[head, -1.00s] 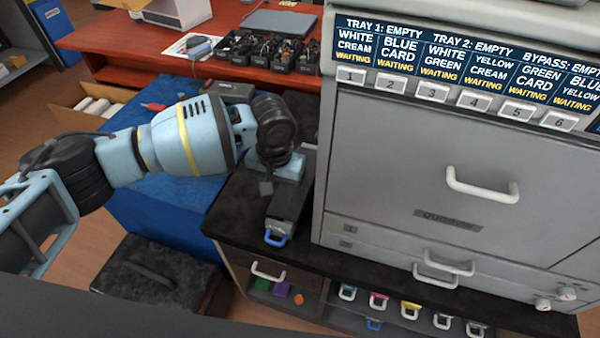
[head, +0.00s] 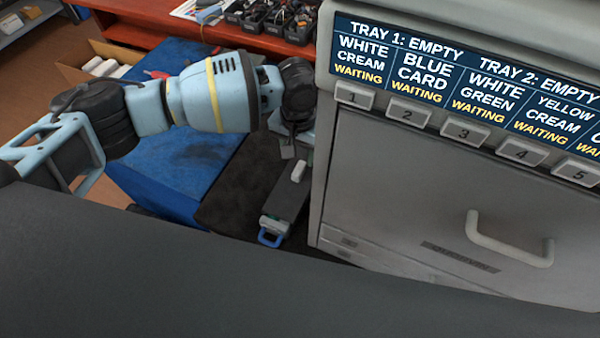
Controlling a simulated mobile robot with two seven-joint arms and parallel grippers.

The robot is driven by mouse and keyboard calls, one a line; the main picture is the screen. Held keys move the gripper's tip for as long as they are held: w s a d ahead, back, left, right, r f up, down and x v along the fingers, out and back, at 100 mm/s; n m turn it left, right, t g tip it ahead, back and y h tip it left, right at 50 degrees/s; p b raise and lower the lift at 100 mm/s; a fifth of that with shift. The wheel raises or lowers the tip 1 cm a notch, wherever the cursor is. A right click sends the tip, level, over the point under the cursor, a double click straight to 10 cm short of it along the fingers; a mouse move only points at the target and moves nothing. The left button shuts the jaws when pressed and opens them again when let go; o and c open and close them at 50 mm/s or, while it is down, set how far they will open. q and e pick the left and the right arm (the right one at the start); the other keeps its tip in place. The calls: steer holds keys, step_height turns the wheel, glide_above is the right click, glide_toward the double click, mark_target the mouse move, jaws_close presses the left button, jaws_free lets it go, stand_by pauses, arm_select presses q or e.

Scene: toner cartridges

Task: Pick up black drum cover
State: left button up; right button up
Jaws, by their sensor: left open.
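A long dark grey unit (head: 286,203) lies on the black counter beside the printer, with a blue loop handle (head: 271,236) at its near end and a small white piece (head: 298,172) on top. I cannot tell whether this unit or a part of it is the black drum cover. My left gripper (head: 288,152) is open at the far end of the unit, close to it. My own wrist and arm hide part of that area. Whether a finger touches the unit is unclear. My right gripper is out of view.
The large grey printer (head: 400,190) stands immediately right of the unit. The black counter (head: 235,185) is bare to the left. A blue-topped table (head: 190,165) lies beyond it. Black bins (head: 270,17) of small parts stand on the red desk at the back.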

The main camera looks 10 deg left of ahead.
mark_target(299, 168)
arm_select(q)
steer(key=shift+f, duration=2.9)
steer(key=shift+w, duration=0.1)
steer(key=shift+c, duration=0.3)
jaws_close()
